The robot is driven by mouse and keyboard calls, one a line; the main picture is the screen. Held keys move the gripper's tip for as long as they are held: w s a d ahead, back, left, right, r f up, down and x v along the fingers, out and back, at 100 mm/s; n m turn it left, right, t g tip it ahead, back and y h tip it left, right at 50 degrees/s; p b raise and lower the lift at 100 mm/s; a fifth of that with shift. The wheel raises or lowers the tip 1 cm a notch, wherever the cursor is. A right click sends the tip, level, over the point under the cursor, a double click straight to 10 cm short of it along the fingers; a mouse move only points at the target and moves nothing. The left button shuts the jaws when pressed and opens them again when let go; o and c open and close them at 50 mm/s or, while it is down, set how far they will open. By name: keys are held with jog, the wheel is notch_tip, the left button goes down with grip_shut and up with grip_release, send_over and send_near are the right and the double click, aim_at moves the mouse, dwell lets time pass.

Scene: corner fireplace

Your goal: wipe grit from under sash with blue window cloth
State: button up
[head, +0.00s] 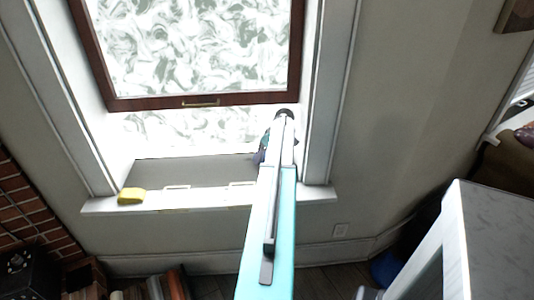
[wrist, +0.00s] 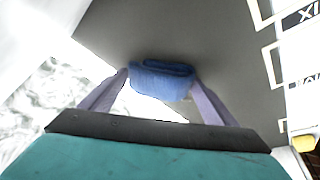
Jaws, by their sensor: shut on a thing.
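The dark wood sash (head: 200,103) is raised, with an open gap below it over the grey sill (head: 190,172). In the wrist view, my gripper (wrist: 160,79) is shut on the folded blue window cloth (wrist: 160,88), with one pale finger on each side of it. The cloth is over the grey sill surface (wrist: 125,30); I cannot tell whether it touches. In the head view, my arm reaches to the sill's right end, beside the right jamb, and hides most of the gripper and cloth. I can make out no grit in either view.
A yellow sponge-like block (head: 131,196) lies at the left of the white front ledge (head: 100,206). White-framed markings (head: 242,184) lie along the sill's front. A white-sided cabinet with a marbled top (head: 500,215) stands at right. The sill's left and middle are otherwise clear.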

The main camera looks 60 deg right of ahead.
jog(key=shift+r, duration=0.1)
dwell(0.3)
jog(key=shift+w, duration=0.15)
jog(key=shift+w+a, duration=0.45)
jog(key=shift+w, duration=0.25)
jog(key=shift+w+a, duration=0.45)
jog(key=shift+w, duration=0.25)
jog(key=shift+w+a, duration=0.1)
jog(key=shift+w+a, duration=0.4)
jog(key=shift+w, duration=0.3)
jog(key=shift+w+a, duration=0.4)
jog(key=shift+w, duration=0.3)
jog(key=shift+w, duration=0.1)
jog(key=shift+w+a+f+b, duration=0.1)
jog(key=shift+w+a+b, duration=0.1)
jog(key=shift+w+a, duration=0.4)
jog(key=shift+w+a+f+b, duration=0.15)
jog(key=shift+w+a, duration=0.2)
jog(key=shift+w, duration=0.45)
